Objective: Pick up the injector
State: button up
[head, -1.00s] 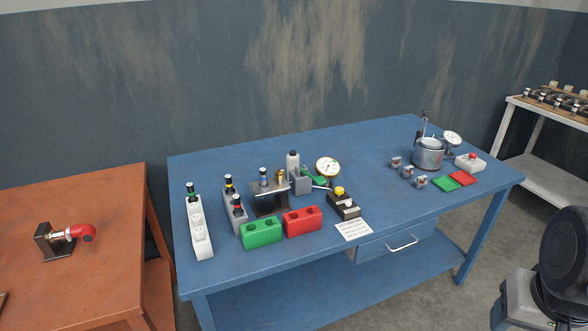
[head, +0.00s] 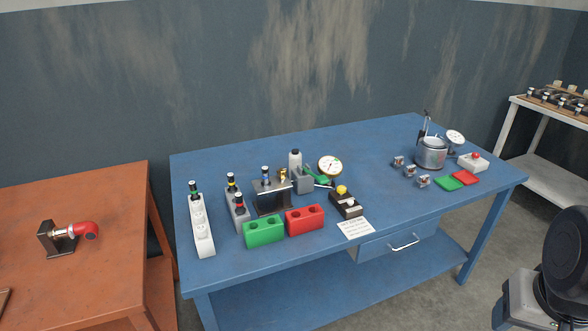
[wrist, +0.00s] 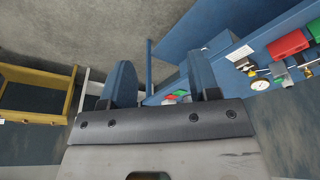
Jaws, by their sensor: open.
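Several dark-topped injectors with coloured bands stand upright on the blue table. One with a green band (head: 194,190) is in a white rack (head: 203,240). One with a yellow band (head: 231,183) and one with a red band (head: 239,201) are in a grey rack (head: 244,225). One with a blue band (head: 265,175) is at a dark metal stand (head: 271,202). I cannot tell which one the task means. My gripper (wrist: 161,65) is open and empty in the wrist view, with its fingers apart, away from the injectors.
The blue table (head: 330,250) also carries a green block (head: 263,233), a red block (head: 305,220), a gauge (head: 330,166) and a metal pot (head: 430,154). An orange table (head: 110,200) is at left, a white shelf (head: 540,170) at right.

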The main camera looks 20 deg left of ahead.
jog(key=w+a+r+n, duration=0.3)
jog(key=w+a, duration=0.2)
jog(key=w, duration=0.4)
jog(key=w+a+r+n, duration=0.25)
jog(key=w+a, duration=0.25)
jog(key=w, duration=0.4)
jog(key=w+a+n+g, duration=0.1)
jog(key=w+a+n, duration=0.4)
jog(key=w+a, duration=0.85)
jog(key=n+g, duration=0.2)
jog(key=n, duration=0.7)
send_over(264, 168)
jog(key=f, duration=1.5)
jog(key=shift+w+d, duration=0.1)
jog(key=shift+d, duration=0.15)
jog(key=shift+a+f, duration=0.1)
jog(key=shift+a, duration=0.15)
